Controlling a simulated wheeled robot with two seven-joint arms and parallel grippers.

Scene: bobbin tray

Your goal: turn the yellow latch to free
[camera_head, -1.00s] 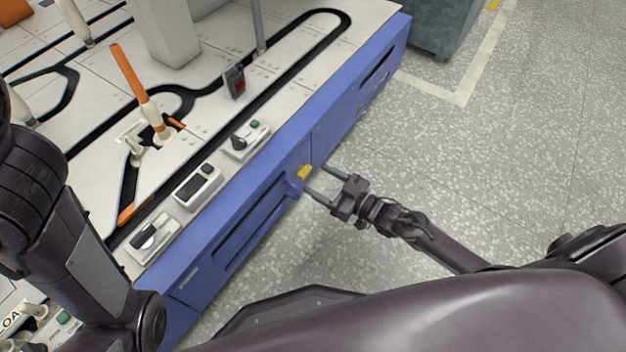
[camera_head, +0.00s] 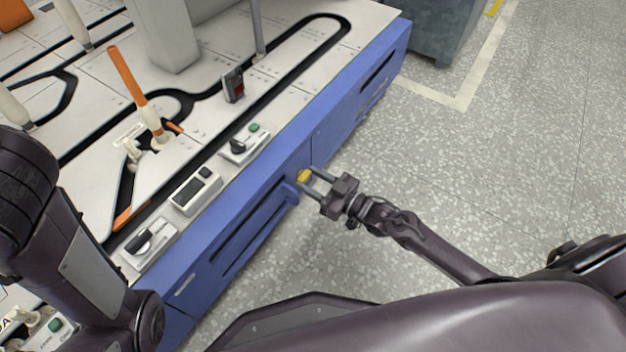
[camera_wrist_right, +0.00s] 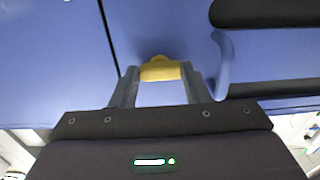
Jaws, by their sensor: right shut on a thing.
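The yellow latch (camera_head: 304,176) is on the blue front panel (camera_head: 326,130) of the machine, beside a blue handle (camera_head: 291,192). My right gripper (camera_head: 307,178) reaches the panel from the right, its two fingers on either side of the latch. In the right wrist view the latch (camera_wrist_right: 160,70) lies between the fingertips of my right gripper (camera_wrist_right: 160,74), which is shut on it. The latch lies crosswise between the fingers in that view. Of my left arm only dark links show at the left in the head view; its gripper is out of view.
The white machine top (camera_head: 300,75) carries an orange-tipped stick (camera_head: 128,75), a grey post and switch boxes (camera_head: 243,145) along its front edge. The handle (camera_wrist_right: 224,65) is close to the right finger in the wrist view. Open speckled floor (camera_head: 480,150) lies right of the machine.

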